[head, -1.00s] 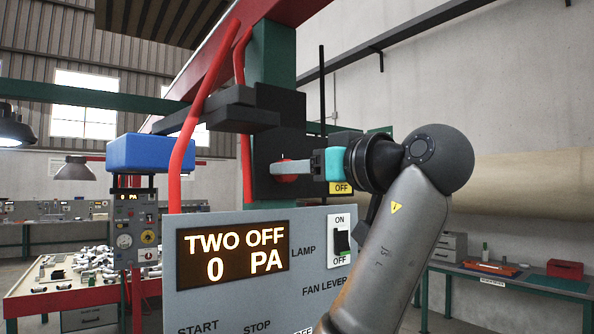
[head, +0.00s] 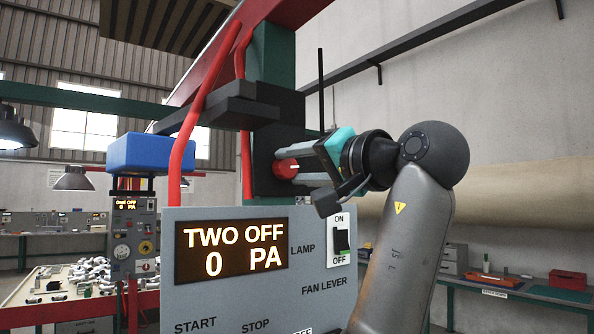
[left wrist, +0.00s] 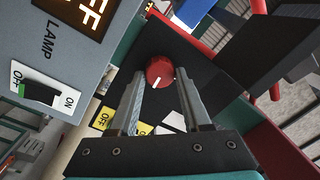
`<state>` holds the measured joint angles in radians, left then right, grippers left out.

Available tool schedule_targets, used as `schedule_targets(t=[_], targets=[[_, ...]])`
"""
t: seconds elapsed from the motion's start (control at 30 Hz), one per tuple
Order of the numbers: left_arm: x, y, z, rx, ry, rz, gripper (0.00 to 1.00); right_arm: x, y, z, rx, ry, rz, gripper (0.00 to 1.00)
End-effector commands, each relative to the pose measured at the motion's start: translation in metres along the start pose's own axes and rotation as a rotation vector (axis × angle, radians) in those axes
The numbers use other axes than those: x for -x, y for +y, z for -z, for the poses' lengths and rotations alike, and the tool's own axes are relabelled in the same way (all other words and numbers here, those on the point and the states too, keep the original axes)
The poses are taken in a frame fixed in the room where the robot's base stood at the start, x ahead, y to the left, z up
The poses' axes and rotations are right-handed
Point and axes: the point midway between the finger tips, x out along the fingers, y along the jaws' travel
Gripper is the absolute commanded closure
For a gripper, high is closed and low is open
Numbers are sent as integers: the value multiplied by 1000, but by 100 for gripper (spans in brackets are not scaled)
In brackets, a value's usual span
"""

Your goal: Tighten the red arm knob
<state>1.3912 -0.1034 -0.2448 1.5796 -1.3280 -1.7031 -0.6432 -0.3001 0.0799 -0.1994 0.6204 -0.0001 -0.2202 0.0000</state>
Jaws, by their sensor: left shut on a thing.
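The red arm knob (head: 285,168) is a round red knob with a white mark, on a dark block fixed to the green post. It also shows in the left wrist view (left wrist: 159,70), between the two fingertips. My left gripper (head: 291,168) reaches it from the right, with one finger above and one below in the head view. In the left wrist view my left gripper (left wrist: 160,78) is shut on the knob, a finger at either side. My right gripper is not in view.
A grey control panel (head: 230,305) with a lit display (head: 232,251) and a lamp switch (head: 341,240) stands just below the gripper. A red hose (head: 182,150) hangs left of the knob.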

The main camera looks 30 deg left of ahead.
Motion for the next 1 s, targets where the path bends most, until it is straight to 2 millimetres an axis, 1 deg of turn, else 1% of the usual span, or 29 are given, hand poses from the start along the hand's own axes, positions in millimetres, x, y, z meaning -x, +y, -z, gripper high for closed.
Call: schedule_targets(t=[0.2,0.5,0.7,1.0], targets=[[0,0,0,-204,15,0,100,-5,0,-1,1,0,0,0],[1,1,0,-451,29,0,100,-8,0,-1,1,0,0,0],[1,1,-1,-565,36,0,100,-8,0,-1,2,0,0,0],[1,1,-1,-647,40,-1,100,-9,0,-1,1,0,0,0]])
